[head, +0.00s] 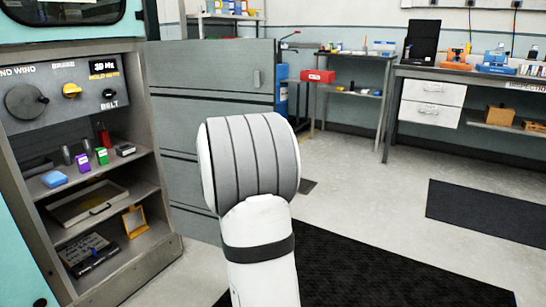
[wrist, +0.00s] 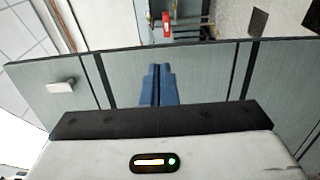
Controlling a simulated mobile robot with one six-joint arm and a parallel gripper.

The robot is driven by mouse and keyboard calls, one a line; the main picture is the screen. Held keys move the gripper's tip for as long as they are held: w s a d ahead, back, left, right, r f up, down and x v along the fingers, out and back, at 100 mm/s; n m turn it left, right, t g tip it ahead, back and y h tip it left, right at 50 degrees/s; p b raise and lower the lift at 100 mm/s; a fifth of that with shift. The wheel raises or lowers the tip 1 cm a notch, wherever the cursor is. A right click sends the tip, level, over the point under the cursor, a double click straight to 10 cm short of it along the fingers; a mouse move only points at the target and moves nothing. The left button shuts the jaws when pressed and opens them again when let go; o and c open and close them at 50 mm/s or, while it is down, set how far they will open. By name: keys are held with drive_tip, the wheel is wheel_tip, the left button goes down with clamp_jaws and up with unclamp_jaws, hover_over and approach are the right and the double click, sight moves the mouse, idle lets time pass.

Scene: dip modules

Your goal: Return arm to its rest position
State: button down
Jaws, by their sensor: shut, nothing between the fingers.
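My arm (head: 250,165), with white and grey links, rises in the middle of the head view. Its far end is turned away, and the gripper is hidden there. In the wrist view my gripper (wrist: 157,68) shows as two blue fingers close together with nothing between them. The fingers appear in front of a grey panelled surface with a light handle (wrist: 61,87). I cannot tell how far the fingertips are from it.
A grey door (head: 215,65) stands left of my arm, beside a machine with knobs (head: 72,91) and shelves of small coloured modules (head: 82,161). A workbench (head: 470,75) stands at the back right. Dark mats (head: 340,265) lie on the floor. Open floor lies to the right.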

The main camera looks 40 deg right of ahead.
drive_tip(key=s+a+p, duration=0.1)
drive_tip(key=s+a, duration=0.2)
drive_tip(key=s, duration=0.6)
drive_tip(key=shift+p, duration=0.3)
drive_tip(key=shift+w+d+b, duration=0.65)
drive_tip(key=shift+w+d, duration=2.6)
drive_tip(key=shift+w, duration=2.3)
drive_tip(key=s+a+r+m+g+y+p, duration=0.1)
drive_tip(key=s+a+r+y+p, duration=0.4)
drive_tip(key=a+p, duration=0.8)
drive_tip(key=s+a+r+m+g+y+p, duration=0.2)
drive_tip(key=s+a+r+y+p, duration=0.4)
drive_tip(key=s+a+r+p, duration=0.6)
drive_tip(key=s+a+r+m+g+y+p, duration=0.1)
drive_tip(key=s+a+r+y+p, duration=0.4)
drive_tip(key=s+a+r+p, duration=0.4)
drive_tip(key=s+a+p, duration=0.1)
drive_tip(key=a+p, duration=0.4)
drive_tip(key=a, duration=0.3)
drive_tip(key=shift+s+a+r+m+y+p, duration=0.15)
drive_tip(key=shift+s+a+m+y+p, duration=0.15)
drive_tip(key=shift+a+p, duration=0.1)
drive_tip(key=c, duration=2.1)
unclamp_jaws()
